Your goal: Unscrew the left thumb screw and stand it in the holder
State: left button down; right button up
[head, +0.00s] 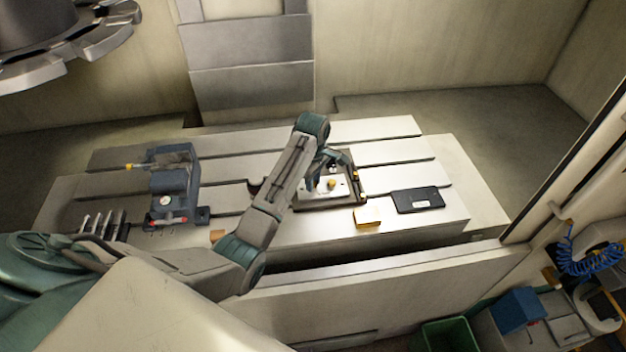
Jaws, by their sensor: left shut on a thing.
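The mould base (342,199), a dark frame with a pale plate inside, lies on the slotted machine table. My left gripper (313,184) reaches down over its left part and is shut on the left thumb screw, which the fingers and arm mostly hide. I cannot tell whether the screw is still in its hole. A brass-coloured knob (331,183) shows on the plate just right of the fingers. A small yellowish block (367,217), perhaps the holder, sits in front of the mould base. My right gripper is not in view.
A dark flat box (418,199) lies right of the block. A grey-blue device (172,185) and a rack of upright tools (101,224) stand at the left of the slotted table (390,127). Bare table lies behind the mould base.

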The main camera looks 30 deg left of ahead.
pick_arm(q)
jog(key=n, duration=0.4)
jog(key=n, duration=0.9)
dwell(0.4)
jog(key=shift+n, duration=0.7)
jog(key=shift+r, duration=2.75)
jog(key=shift+a, duration=0.1)
